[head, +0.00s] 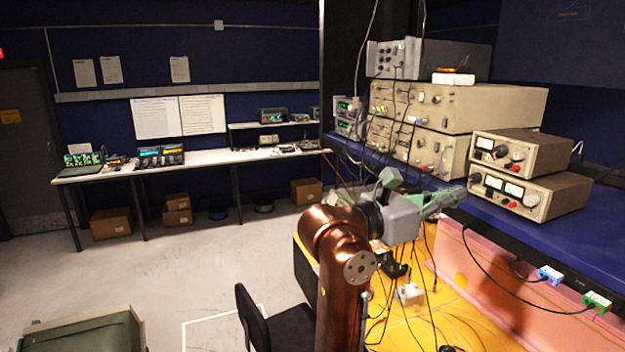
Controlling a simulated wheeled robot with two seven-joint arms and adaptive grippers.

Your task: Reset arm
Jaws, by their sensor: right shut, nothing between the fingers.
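My right gripper (451,199) is at the end of my copper-coloured right arm (340,262), which rises from the bottom middle of the head view. The gripper is grey and points right, toward the blue shelf's edge. Its fingers are together and hold nothing. In the picture it overlaps the front of the shelf and the yellow bench below; I cannot tell how far it is from them. My left gripper is not in view.
A blue shelf (540,232) at the right carries several beige instruments (455,105). Cables hang over the yellow bench (465,318) below. A dark chair (290,328) stands left of my arm. A green case (85,335) is at bottom left. The floor (200,265) between is clear.

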